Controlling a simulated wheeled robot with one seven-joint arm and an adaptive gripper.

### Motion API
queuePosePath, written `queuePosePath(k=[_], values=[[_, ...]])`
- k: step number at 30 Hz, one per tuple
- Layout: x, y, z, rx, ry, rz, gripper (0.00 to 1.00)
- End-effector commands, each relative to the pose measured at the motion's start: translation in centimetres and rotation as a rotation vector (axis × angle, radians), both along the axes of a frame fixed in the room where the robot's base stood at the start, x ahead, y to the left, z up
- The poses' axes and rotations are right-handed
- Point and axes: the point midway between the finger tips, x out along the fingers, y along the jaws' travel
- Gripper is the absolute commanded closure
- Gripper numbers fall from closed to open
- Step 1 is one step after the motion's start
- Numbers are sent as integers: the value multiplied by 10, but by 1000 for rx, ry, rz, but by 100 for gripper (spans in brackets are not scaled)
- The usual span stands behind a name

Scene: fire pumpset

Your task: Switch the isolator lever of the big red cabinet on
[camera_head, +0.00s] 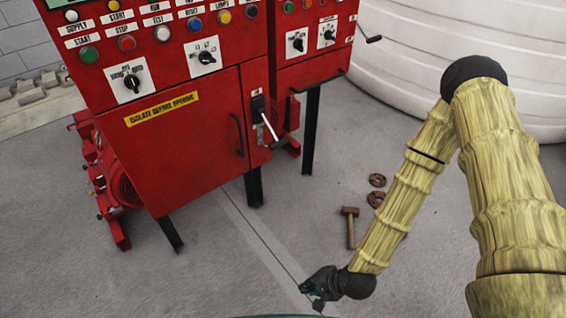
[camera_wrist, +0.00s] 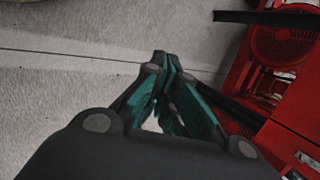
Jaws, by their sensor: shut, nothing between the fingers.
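The big red cabinet (camera_head: 172,145) stands at the left of the head view, with a yellow label reading "ISOLATE BEFORE OPENING" on its door. The isolator lever (camera_head: 268,127) is a light rod on a black switch body (camera_head: 259,108), on the narrow panel right of the door. The rod slants down and to the right. My gripper (camera_head: 305,287) is low over the floor, well below the lever and apart from it. In the wrist view its fingers (camera_wrist: 166,62) meet at the tips, with nothing between them. The lever is not seen in the wrist view.
A smaller red cabinet (camera_head: 312,45) adjoins on the right, with a crank handle (camera_head: 369,38) beyond it. A white tank (camera_head: 440,60) stands behind my arm. A hammer (camera_head: 350,226) and brown round parts (camera_head: 377,181) lie on the floor. Black legs (camera_head: 311,130) support the cabinets.

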Motion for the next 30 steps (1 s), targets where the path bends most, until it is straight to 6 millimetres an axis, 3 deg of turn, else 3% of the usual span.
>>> queuePosePath(k=[5,9,14,18,24,30], values=[[64,32,12,252,9,-291,100],[116,47,34,468,33,-498,100],[176,51,68,730,76,-704,100],[224,44,102,961,125,-850,100],[270,27,143,1212,192,-967,100],[287,17,162,1315,227,-1004,100]])
